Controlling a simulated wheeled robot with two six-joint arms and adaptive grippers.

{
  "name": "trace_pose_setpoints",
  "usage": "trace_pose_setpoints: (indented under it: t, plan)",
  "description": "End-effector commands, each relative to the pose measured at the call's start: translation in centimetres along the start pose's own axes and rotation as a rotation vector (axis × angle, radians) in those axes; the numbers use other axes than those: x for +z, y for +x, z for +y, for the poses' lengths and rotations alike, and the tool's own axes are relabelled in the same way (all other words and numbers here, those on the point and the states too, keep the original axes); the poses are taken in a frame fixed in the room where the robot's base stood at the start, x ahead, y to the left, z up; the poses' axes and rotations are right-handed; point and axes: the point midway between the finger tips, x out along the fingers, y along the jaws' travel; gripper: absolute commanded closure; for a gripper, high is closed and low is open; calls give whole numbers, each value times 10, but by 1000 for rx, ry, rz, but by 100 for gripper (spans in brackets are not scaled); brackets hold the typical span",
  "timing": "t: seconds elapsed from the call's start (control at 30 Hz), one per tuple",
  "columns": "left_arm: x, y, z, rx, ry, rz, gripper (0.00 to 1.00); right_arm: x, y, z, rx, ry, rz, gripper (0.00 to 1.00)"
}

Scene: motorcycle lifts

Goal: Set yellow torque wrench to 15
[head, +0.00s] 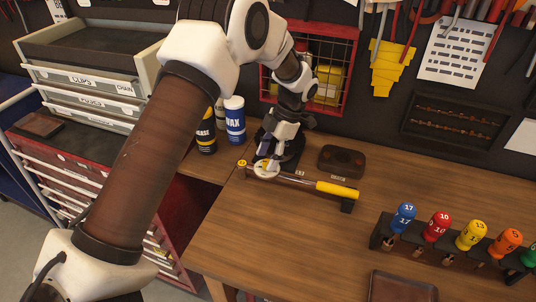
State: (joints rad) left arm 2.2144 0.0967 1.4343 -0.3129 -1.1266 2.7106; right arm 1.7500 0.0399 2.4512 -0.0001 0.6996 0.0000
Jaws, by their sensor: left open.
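A yellow torque wrench (337,189) lies on the wooden bench, its yellow grip toward the right and its head toward the left. My left gripper (265,168) is open at the left end of the wrench, with its fingers over or beside a round pale dial there. I cannot tell whether the fingers touch it. The scale on the wrench is too small to read, and the fingers hide part of the dial area. My right gripper is not in view.
A rack of numbered, colored drivers (436,226) stands at the right of the wooden bench (270,236). A dark brown tray (341,160) lies behind the wrench.

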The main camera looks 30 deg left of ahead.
Motion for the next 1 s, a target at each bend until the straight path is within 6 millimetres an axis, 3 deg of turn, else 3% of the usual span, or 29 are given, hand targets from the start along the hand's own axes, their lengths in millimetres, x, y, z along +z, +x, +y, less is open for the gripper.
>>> trace_pose_setpoints:
  t: [0.13,0.37,0.5,0.53,1.0]
  plan:
    - [0,14,0,-1,1,0,47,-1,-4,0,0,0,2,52]
    - [0,16,0,0,1,-1,47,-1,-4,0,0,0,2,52]
    - [0,16,0,0,1,-1,96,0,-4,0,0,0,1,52]
    - [0,16,0,0,1,-1,100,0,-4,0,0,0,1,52]
    - [1,17,-1,20,52,0,100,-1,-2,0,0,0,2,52]
